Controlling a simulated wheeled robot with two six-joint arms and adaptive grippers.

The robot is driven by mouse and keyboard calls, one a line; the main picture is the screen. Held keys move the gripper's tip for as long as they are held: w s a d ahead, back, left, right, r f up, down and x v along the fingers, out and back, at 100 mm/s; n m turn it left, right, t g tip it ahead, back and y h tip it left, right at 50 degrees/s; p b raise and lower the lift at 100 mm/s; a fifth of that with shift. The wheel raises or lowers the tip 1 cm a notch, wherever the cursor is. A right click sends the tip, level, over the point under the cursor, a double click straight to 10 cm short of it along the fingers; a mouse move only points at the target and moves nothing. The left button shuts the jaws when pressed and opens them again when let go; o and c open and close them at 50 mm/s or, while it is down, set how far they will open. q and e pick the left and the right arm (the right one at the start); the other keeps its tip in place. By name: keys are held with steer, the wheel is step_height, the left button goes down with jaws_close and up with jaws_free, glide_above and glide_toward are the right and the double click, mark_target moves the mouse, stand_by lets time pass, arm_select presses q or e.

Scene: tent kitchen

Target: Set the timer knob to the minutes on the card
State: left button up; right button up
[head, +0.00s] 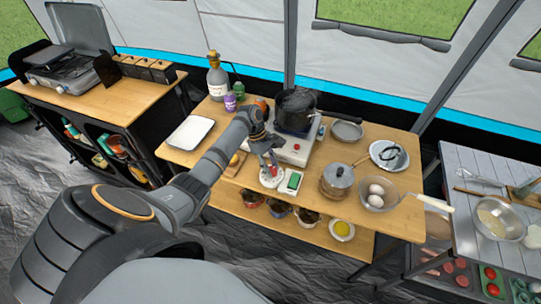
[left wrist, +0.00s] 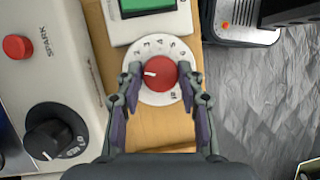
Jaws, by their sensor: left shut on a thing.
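The timer shows a round white dial (left wrist: 170,45) with black numbers and a red knob (left wrist: 164,76) in its middle. The knob's white mark points left in the left wrist view; the number there is hard to read. In the head view the dial (head: 270,180) lies near the table's front edge. My left gripper (head: 268,160) reaches down over it, its fingers shut on the knob's two sides. A green panel in a white frame (left wrist: 147,6) sits just beyond the dial; it also shows in the head view (head: 294,181). I cannot make out a readable card. My right gripper is out of view.
A stove (head: 293,150) with a dark pot (head: 295,108) stands behind the dial. A lidded saucepan (head: 337,182) and a strainer with eggs (head: 376,196) are to the right. A white tray (head: 190,132) lies to the left. The stove's red button (left wrist: 17,46) and black knob (left wrist: 52,135) are close by.

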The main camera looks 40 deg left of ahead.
arm_select(q)
steer(key=shift+w+d+r+m+g, duration=0.1)
steer(key=shift+m+g, duration=0.3)
steer(key=shift+m, duration=0.6)
steer(key=m+g, duration=0.1)
steer(key=m, duration=0.1)
steer(key=shift+m, duration=0.3)
steer(key=m+g+y, duration=0.1)
steer(key=m, duration=0.2)
steer(key=m+g+y, duration=0.1)
steer(key=m, duration=0.2)
steer(key=shift+w+d, duration=0.1)
steer(key=shift+d, duration=0.05)
steer(key=shift+m, duration=0.4)
steer(key=o, duration=1.2)
steer(key=v, duration=1.2)
steer(key=shift+d, duration=0.1)
